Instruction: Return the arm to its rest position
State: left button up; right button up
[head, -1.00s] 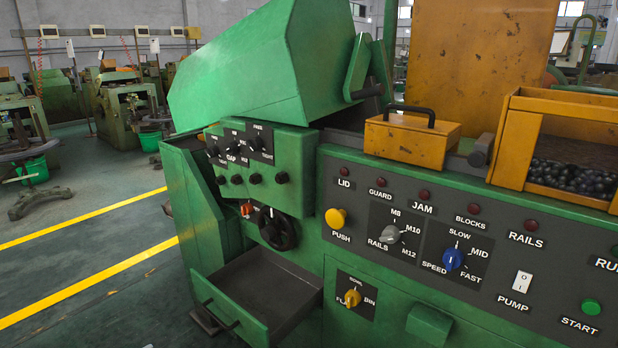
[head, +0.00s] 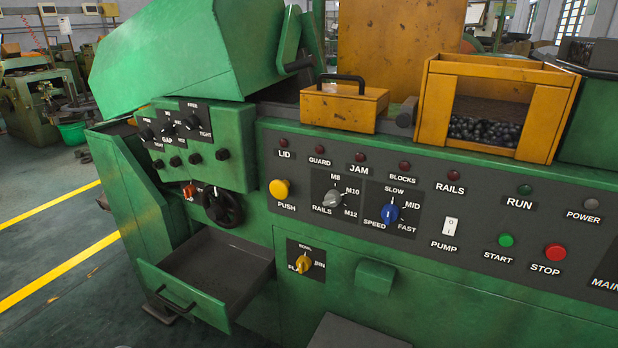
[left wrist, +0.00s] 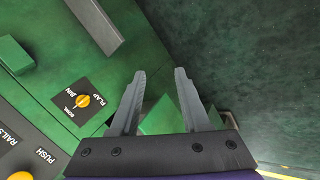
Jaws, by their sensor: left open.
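My left gripper (left wrist: 157,100) shows in the left wrist view with its two grey fingers apart and nothing between them. Behind the fingers are the green machine front and the dark green floor. Neither gripper shows in the head view, and my right gripper is in no view. The green heading machine (head: 430,270) fills much of the head view, with its control panel (head: 440,215) facing me. The yellow flap knob (head: 303,264) also shows in the left wrist view (left wrist: 82,100).
An open drawer (head: 215,275) juts from the machine's lower left. An orange bin (head: 435,105) of dark round pieces and an orange box (head: 340,107) with a black handle stand on top. Open floor (head: 50,230) with yellow lines lies to the left.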

pick_arm(q)
jog(key=s+d+m+g+y, duration=0.1)
jog(key=s+d+m+y, duration=0.5)
jog(key=s, duration=1.1)
notch_tip(320, 180, up, 23)
jog(key=w+d+m+t+h+p, duration=0.1)
jog(key=w+d+p, duration=0.1)
jog(key=p, duration=1.7)
jog(key=shift+d+f+h+p, duration=0.2)
jog(key=shift+d+h+p, duration=0.1)
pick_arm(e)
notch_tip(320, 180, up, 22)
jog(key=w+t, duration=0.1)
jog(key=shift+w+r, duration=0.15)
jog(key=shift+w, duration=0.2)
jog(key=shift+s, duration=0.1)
